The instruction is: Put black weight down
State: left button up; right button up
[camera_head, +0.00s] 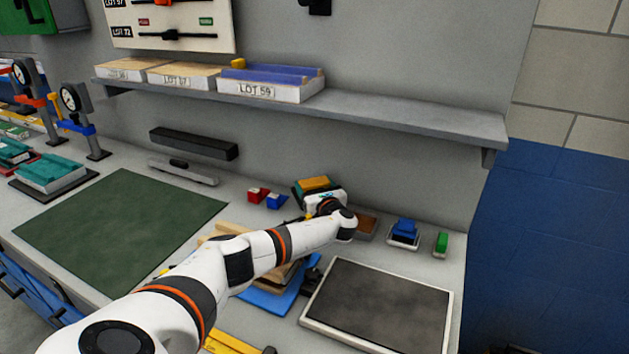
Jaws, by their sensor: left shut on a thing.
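My left gripper (318,208) is over the back of the bench, near the wall. Its wrist and arm hide most of it. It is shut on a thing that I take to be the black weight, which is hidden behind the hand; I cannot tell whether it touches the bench. My right gripper is out of view.
A yellow-and-green block (315,184) sits just behind the hand. Red (257,195) and blue (277,201) blocks stand to its left. A dark-topped plate (378,310) lies in front right. A blue-topped block (404,232) and green piece (441,243) stand right. The green mat (120,230) is bare.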

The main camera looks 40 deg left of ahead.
pick_arm(q)
jog(key=shift+f, duration=1.45)
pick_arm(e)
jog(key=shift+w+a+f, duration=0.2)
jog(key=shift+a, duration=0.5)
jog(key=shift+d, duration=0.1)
pick_arm(q)
jog(key=shift+f+b, duration=0.2)
jog(key=shift+b, duration=0.2)
jog(key=shift+f, duration=0.25)
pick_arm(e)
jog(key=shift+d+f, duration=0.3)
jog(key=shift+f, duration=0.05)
pick_arm(q)
jog(key=shift+f+b, duration=0.15)
jog(key=shift+b, duration=0.15)
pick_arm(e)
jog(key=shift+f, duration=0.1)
